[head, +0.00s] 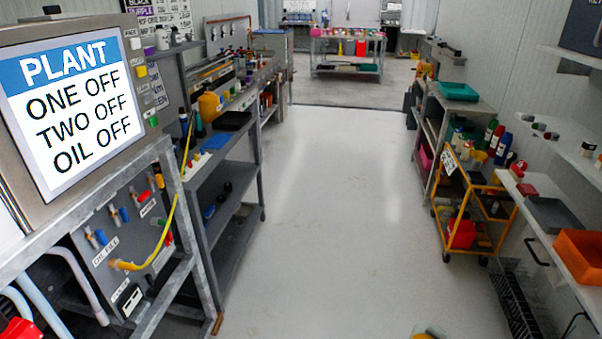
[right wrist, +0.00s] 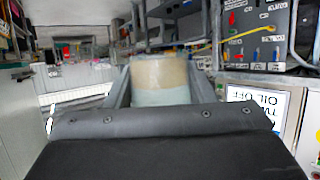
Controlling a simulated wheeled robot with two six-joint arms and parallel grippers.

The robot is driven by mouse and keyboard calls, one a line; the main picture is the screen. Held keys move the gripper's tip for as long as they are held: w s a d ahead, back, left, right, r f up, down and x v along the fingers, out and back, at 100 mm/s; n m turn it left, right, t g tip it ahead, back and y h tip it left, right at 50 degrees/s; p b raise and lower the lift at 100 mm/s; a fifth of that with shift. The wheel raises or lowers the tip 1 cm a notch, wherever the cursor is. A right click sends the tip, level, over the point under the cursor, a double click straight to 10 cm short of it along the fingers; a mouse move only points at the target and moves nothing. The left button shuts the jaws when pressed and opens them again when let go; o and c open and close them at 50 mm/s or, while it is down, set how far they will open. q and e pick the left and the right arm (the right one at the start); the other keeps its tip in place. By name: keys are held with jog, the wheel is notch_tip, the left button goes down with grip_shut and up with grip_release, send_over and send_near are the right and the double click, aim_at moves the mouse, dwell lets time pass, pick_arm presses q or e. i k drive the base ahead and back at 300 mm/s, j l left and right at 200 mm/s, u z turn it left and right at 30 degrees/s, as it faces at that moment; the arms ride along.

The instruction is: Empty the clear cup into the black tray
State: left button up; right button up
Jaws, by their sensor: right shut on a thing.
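My right gripper (right wrist: 162,88) shows in the right wrist view, its two grey fingers shut on a cup (right wrist: 160,72). The cup looks see-through, with a tan band and a paler band; I cannot tell its contents clearly. A flat black tray (head: 232,120) lies on the left-hand bench in the head view, beyond the plant panel. The held cup appears away from any surface. My left gripper is in neither view.
The plant screen (head: 75,105) and a hose panel (head: 125,235) stand close at left. A yellow trolley (head: 470,205) and a shelf with an orange bin (head: 582,252) stand at right. The pale floor (head: 340,200) between is clear.

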aim_at(235, 120)
jog(key=i+l, duration=0.1)
jog(key=i, duration=0.8)
jog(key=i+u, duration=0.1)
jog(key=i, duration=0.5)
jog(key=i+l+u, duration=0.1)
jog(key=i, duration=0.55)
jog(key=i+l+u, duration=0.1)
jog(key=i, duration=0.5)
jog(key=i+u, duration=0.2)
jog(key=u, duration=0.15)
jog(key=i+u, duration=0.3)
jog(key=i+l+u, duration=0.1)
jog(key=u, duration=0.25)
jog(key=i+u, duration=0.5)
jog(key=u, duration=0.2)
